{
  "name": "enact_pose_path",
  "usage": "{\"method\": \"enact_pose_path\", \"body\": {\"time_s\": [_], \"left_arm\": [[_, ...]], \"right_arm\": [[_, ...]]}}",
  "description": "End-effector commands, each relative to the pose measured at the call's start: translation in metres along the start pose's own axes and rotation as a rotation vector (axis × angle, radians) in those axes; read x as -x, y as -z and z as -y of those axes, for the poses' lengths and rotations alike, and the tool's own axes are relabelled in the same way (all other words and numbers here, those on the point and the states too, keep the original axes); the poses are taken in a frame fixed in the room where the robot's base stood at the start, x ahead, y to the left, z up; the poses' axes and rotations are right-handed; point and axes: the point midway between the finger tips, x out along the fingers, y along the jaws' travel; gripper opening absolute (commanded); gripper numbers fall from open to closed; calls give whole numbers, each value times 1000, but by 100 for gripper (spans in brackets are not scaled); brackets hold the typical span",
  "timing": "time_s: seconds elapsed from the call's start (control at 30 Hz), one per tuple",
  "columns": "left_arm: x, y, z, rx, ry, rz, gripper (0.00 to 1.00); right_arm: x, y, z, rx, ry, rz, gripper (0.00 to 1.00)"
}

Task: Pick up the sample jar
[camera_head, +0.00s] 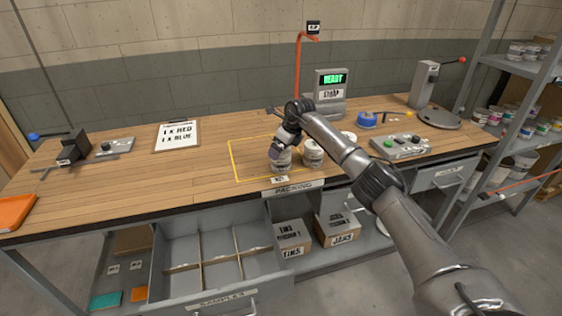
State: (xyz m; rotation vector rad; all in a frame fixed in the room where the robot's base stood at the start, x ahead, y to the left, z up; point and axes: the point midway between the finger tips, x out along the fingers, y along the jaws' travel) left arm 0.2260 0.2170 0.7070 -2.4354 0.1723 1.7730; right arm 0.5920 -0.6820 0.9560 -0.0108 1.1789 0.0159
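A small pale jar or tin (281,165) stands on the workbench inside the yellow outlined area, at its front. My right gripper (280,150) reaches down over its top from the right side, with the fingers at or around its upper part. Whether the fingers are closed on it is too small to tell. A second pale container (312,157) with a light lid stands just to its right, partly behind my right arm. A third light lid (348,136) shows behind the arm. I cannot tell which is the sample jar. My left gripper is not in view.
An open drawer (222,303) labelled SAMPLES has empty compartments. Boxes marked TINS (292,240) and JARS (338,229) sit below the bench. A clipboard (177,135) reads 1 x RED, 1 x BLUE. A READY display (333,79) stands behind. The bench's left middle is clear.

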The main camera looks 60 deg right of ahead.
Motion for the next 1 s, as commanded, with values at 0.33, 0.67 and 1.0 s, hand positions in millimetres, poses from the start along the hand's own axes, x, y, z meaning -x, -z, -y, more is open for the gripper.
{"method": "enact_pose_path", "body": {"time_s": [0.33, 0.67, 1.0], "left_arm": [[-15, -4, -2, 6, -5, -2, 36], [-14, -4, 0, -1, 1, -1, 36], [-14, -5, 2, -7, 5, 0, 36]], "right_arm": [[-35, 2, -2, 0, 0, 1, 100], [-34, 2, -1, 0, 1, 1, 83], [-34, 2, -1, 0, 0, 1, 50]]}}
